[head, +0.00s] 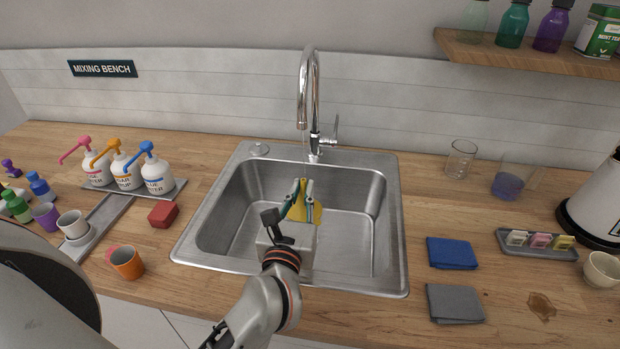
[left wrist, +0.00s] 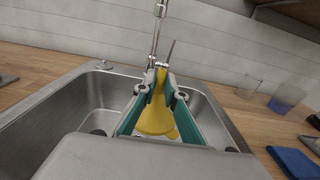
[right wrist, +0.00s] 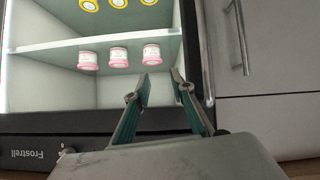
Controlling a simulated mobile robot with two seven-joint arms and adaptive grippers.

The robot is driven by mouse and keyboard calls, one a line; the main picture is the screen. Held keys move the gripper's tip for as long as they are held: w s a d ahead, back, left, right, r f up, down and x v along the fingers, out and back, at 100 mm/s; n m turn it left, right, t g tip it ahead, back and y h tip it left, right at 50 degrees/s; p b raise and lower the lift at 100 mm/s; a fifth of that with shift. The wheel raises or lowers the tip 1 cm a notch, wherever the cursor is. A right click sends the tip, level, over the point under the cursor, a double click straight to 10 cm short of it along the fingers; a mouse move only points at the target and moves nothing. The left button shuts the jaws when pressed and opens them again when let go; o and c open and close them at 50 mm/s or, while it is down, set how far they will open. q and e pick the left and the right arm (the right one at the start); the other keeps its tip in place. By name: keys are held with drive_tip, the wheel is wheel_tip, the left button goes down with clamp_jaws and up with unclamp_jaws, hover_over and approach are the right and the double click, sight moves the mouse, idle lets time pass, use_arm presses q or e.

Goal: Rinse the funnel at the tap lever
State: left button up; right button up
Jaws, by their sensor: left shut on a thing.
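My left gripper (head: 299,196) is over the sink basin and shut on the yellow funnel (head: 304,208). In the left wrist view the funnel (left wrist: 156,117) sits between the teal fingers, its narrow end up and its wide part down. The chrome tap (head: 309,90) stands behind the basin, its spout above and a little behind the funnel. The tap lever (head: 335,130) is on the tap's right side. My right gripper (right wrist: 160,88) shows only in the right wrist view, open and empty, in front of a lit cabinet.
The sink rim (head: 398,230) borders the basin. To the right lie a blue cloth (head: 451,253) and a grey cloth (head: 454,303). Pump bottles (head: 158,175), a red block (head: 163,214) and an orange mug (head: 126,263) stand left. The cabinet shelf (right wrist: 90,44) holds small jars.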

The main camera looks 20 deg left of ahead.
use_arm(q)
drive_tip(key=shift+s+d+r+p, duration=0.2)
drive_tip(key=shift+s+r+p, duration=0.35)
drive_tip(key=shift+s+r, duration=0.2)
drive_tip(key=shift+s+d+r+p, duration=0.25)
drive_tip(key=shift+s+r+p, duration=0.35)
drive_tip(key=shift+s, duration=0.25)
drive_tip(key=shift+s+d+r+p, duration=0.2)
drive_tip(key=shift+s+r+p, duration=0.15)
drive_tip(key=shift+s+r, duration=0.4)
drive_tip(key=shift+f, duration=0.1)
